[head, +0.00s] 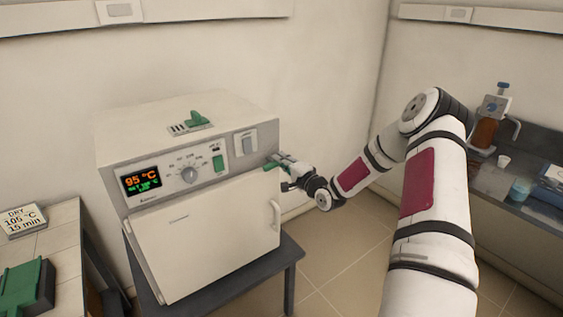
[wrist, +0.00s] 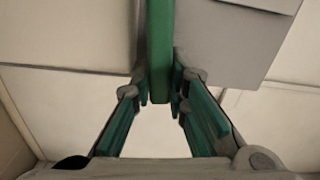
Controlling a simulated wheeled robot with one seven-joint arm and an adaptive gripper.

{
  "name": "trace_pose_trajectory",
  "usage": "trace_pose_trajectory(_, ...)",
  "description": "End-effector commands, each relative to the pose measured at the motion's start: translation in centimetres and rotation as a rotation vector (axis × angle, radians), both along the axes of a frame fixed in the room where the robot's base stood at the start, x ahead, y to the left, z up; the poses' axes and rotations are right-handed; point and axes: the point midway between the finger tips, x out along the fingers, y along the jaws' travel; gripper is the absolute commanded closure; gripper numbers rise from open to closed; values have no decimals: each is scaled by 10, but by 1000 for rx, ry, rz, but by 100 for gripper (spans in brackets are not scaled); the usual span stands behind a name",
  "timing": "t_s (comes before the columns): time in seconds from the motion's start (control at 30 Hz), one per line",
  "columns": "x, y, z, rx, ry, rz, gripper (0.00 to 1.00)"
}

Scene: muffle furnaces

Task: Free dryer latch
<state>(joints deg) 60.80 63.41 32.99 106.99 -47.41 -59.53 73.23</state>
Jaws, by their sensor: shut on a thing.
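The dryer (head: 205,235) is a white box oven with a display reading 95 °C and a front door with a pale handle (head: 275,216) at its right. The green latch (head: 271,164) sits at the dryer's right front edge, above the handle. In the wrist view the latch (wrist: 160,45) is a green bar running up between my fingers. My gripper (head: 284,167) is shut on it, with the two fingertips against its sides in the wrist view (wrist: 160,92). The gripper partly hides the latch in the head view.
The dryer stands on a dark table (head: 285,262). A left bench holds a sign (head: 22,221) reading DRY 105 °C 15 min and a green block (head: 22,285). A right counter (head: 500,183) holds bottles and cups. The floor (head: 340,255) before the dryer's right side is clear.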

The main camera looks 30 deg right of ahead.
Motion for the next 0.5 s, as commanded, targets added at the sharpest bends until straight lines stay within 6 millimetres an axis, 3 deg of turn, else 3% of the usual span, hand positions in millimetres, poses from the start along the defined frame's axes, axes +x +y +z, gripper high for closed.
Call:
trace_pose_trajectory(0.13, -1, -1, -2, 0, 4, -1, 100)
trace_pose_trajectory(0.17, -1, -1, -2, 0, 5, -2, 84)
trace_pose_trajectory(0.2, -1, -1, -2, 0, 5, -2, 74)
trace_pose_trajectory(0.27, -1, -1, -2, 0, 4, -1, 65)
trace_pose_trajectory(0.5, -1, -1, -2, 0, 5, -1, 65)
